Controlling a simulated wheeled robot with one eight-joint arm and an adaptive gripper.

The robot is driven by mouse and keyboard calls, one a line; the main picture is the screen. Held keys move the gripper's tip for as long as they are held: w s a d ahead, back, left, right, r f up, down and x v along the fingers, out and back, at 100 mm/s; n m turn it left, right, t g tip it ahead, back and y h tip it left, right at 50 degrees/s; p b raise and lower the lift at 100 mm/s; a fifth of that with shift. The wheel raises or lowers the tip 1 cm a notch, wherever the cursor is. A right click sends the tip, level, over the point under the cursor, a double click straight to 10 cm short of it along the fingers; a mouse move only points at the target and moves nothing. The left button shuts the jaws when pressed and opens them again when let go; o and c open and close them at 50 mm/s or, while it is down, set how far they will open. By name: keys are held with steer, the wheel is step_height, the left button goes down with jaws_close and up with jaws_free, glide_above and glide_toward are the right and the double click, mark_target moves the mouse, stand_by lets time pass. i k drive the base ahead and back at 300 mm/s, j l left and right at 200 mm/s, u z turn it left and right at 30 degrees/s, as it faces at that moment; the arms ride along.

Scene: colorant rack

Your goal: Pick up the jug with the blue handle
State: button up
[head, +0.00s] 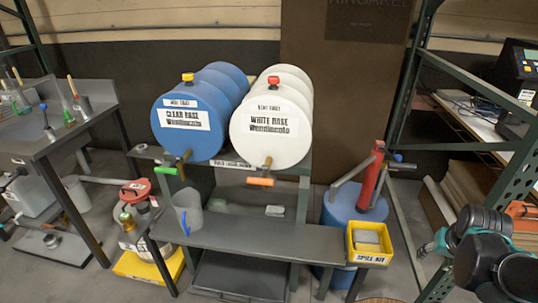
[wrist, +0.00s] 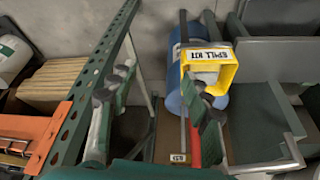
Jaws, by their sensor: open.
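The jug with the blue handle (head: 187,208) is a grey, open-topped vessel standing upright at the left end of the dark bench shelf, below the blue drum, in the head view. Its blue handle faces the front. It does not show in the wrist view. My gripper (head: 433,246) is at the far right of the head view, beyond the spill kit and well apart from the jug. In the wrist view my gripper (wrist: 160,80) has its two fingers spread with nothing held between them.
A blue drum (head: 197,110) and a white drum (head: 272,118) lie above the shelf. A green perforated rack post (head: 520,160) stands near my arm.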

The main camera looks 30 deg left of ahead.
mark_target(186, 203)
steer(key=u, duration=2.1)
steer(key=i+l+u, duration=0.2)
steer(key=l, duration=0.35)
steer(key=l+u, duration=0.15)
steer(key=l, duration=0.35)
